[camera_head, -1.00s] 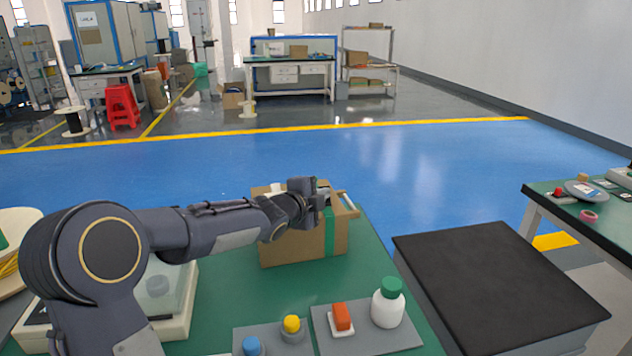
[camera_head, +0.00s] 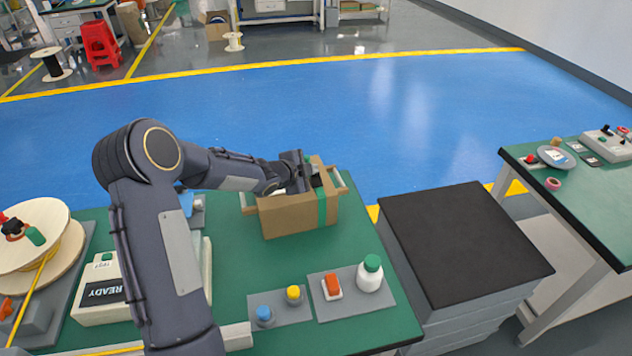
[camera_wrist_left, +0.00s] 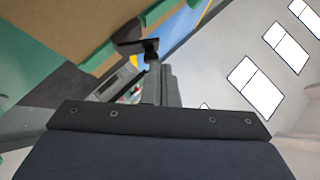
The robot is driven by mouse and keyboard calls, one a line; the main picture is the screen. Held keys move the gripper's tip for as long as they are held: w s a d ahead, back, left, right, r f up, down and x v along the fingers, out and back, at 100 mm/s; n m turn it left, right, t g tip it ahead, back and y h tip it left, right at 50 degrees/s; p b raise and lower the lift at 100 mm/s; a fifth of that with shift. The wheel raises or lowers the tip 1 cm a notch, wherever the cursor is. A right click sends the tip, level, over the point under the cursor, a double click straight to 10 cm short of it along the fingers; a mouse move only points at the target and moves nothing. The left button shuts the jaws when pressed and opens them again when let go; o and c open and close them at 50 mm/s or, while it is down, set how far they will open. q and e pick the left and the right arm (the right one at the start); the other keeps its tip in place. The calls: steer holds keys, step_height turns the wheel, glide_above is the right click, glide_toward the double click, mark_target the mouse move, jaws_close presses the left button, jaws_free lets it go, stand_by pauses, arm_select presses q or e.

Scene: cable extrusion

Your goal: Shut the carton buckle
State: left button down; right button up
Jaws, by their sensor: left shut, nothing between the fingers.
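A brown cardboard carton (camera_head: 285,217) with a green vertical strip (camera_head: 322,205) stands on the green table (camera_head: 250,265). My left gripper (camera_head: 304,172) is at the carton's top, near its upper right part, and is shut with nothing in it. In the left wrist view the gripper (camera_wrist_left: 150,45) is beside the brown carton surface (camera_wrist_left: 70,22). The buckle itself is hidden or too small to tell apart. My right gripper is not in view.
In front of the carton are grey pads with a blue knob (camera_head: 264,314), yellow knob (camera_head: 293,293), orange block (camera_head: 332,287) and white bottle (camera_head: 369,276). A box marked READY (camera_head: 98,295) and a spool (camera_head: 32,235) are left. A black-topped cabinet (camera_head: 460,235) stands right.

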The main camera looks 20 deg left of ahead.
arm_select(q)
steer(key=shift+w+a+p, duration=0.5)
steer(key=shift+w, duration=0.05)
steer(key=shift+w+a+f, duration=0.4)
steer(key=shift+w+a, duration=0.1)
steer(key=shift+w, duration=0.1)
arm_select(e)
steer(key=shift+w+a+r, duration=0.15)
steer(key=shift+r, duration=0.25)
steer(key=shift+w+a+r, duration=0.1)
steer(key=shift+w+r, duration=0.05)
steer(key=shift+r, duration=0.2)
arm_select(q)
steer(key=shift+r, duration=0.1)
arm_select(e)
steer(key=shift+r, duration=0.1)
arm_select(q)
steer(key=shift+r+p, duration=0.75)
steer(key=shift+p, duration=0.05)
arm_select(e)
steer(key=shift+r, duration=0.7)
